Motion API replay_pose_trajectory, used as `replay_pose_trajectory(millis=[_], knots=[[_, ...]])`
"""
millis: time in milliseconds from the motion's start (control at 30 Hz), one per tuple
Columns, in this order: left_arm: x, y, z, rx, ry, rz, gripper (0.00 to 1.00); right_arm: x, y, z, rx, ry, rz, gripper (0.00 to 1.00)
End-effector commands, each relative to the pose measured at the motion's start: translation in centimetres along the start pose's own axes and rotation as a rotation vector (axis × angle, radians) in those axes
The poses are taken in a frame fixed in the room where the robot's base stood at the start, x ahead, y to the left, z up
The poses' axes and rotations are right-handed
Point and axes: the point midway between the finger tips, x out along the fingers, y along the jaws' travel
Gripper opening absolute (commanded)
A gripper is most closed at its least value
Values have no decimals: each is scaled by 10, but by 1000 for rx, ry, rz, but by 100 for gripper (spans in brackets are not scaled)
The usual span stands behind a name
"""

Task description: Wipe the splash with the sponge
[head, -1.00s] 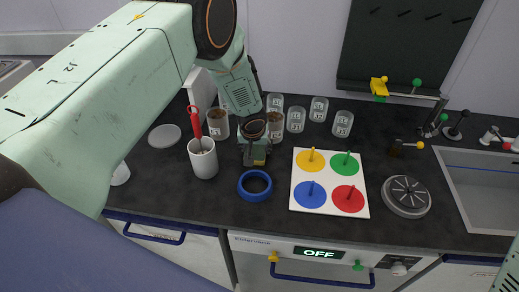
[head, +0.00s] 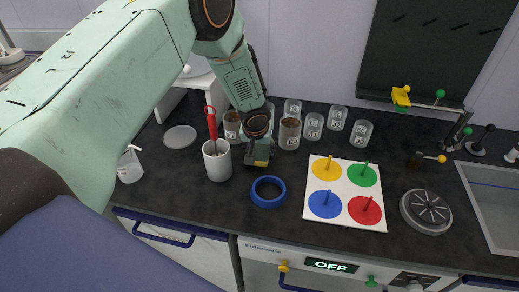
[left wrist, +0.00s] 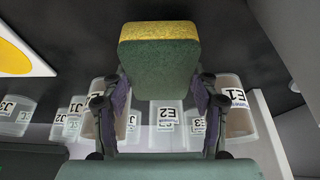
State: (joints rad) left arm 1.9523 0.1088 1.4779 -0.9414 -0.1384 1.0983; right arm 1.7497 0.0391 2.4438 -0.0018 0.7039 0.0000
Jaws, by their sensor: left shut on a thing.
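I cannot tell whether the sponge touches the worktop. No splash shows clearly in either view; the gripper and arm hide part of the worktop. My right gripper is out of view.
A white cup (head: 217,163) with a red-handled tool stands left of the gripper. Several labelled jars (head: 290,133) stand behind. A white peg board (head: 315,222) and a grey round disc (head: 426,211) are to the right.

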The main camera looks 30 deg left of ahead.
Motion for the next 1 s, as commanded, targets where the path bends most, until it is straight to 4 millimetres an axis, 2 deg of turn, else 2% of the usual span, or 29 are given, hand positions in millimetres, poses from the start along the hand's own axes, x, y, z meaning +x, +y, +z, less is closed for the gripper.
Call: replay_pose_trajectory(millis=[33, 500, 1000], knots=[[-8, 0, -4, 0, 1, 0, 30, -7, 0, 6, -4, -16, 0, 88], [-42, 0, -18, 0, 0, 0, 30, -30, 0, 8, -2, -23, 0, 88], [-48, 0, -20, -1, 1, 0, 30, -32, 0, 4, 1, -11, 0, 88]])
